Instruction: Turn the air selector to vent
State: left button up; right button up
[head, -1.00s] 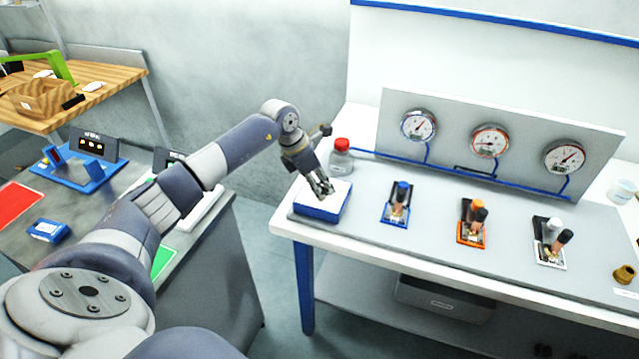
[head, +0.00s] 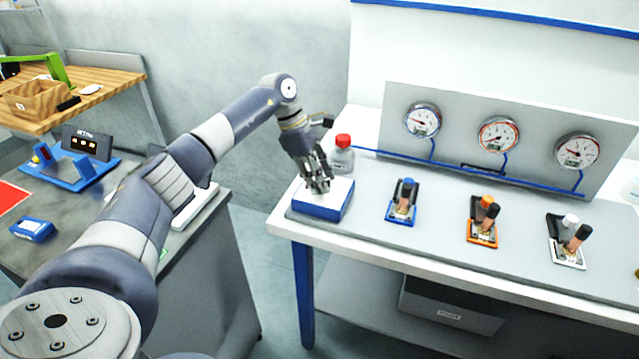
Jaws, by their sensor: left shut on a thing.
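My left gripper (head: 319,187) points down at the blue box with a white top (head: 322,209) at the bench's left end. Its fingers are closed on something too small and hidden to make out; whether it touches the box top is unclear. Three valve units stand on the bench to the right of the gripper, apart from it: one with a blue knob (head: 403,199), one with an orange knob (head: 483,218) and one with a white knob (head: 569,239). I cannot read which one is the air selector. My right gripper is not in view.
A clear bottle with a red cap (head: 342,155) stands close behind the gripper. A grey panel with three dials (head: 460,160) and blue piping stands behind the valves. A grey side table (head: 200,262) with blue stands is on the left. Floor shows between the tables.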

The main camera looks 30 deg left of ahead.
pick_arm(q)
jog(key=shift+m, duration=0.5)
jog(key=shift+b, duration=0.3)
jog(key=o, duration=1.1)
jog(key=shift+r, duration=0.1)
jog(key=v, duration=1.1)
jog(key=shift+w+a+r, duration=0.2)
jog(key=shift+a+r, duration=0.1)
jog(key=shift+r, duration=0.05)
